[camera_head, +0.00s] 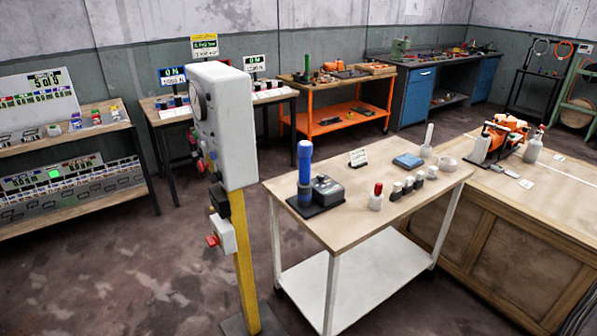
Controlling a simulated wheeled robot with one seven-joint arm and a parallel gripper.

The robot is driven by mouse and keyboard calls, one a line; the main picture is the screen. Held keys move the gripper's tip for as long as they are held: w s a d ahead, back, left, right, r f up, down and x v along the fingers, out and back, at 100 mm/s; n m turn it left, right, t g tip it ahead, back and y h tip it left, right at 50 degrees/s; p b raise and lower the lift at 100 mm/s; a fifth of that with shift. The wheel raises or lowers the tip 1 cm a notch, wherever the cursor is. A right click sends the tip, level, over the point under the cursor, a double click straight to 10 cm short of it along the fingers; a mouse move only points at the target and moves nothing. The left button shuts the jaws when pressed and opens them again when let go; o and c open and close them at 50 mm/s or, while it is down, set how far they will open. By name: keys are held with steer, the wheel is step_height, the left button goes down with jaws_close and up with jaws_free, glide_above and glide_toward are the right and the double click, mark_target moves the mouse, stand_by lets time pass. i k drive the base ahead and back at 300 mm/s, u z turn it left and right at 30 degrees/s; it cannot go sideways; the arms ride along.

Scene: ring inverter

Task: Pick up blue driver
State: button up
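The blue driver (305,172) stands upright at the left end of the small white-legged table (345,229). It has a blue cylindrical body and rests on or beside a dark base, next to a dark grey box-shaped device (327,190). I cannot tell whether the driver is seated in a holder. My gripper does not show in the head view.
A white control box (222,125) on a yellow post (247,265) stands left of the table. Small bottles, a red-capped bottle (376,198), a sign and a blue pad (408,161) share the tabletop. A wooden bench (520,220) adjoins on the right. Floor at left is clear.

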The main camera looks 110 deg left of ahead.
mark_target(305, 147)
steer(key=u, duration=3.1)
steer(key=i, duration=2.05)
steer(key=u, duration=3.3)
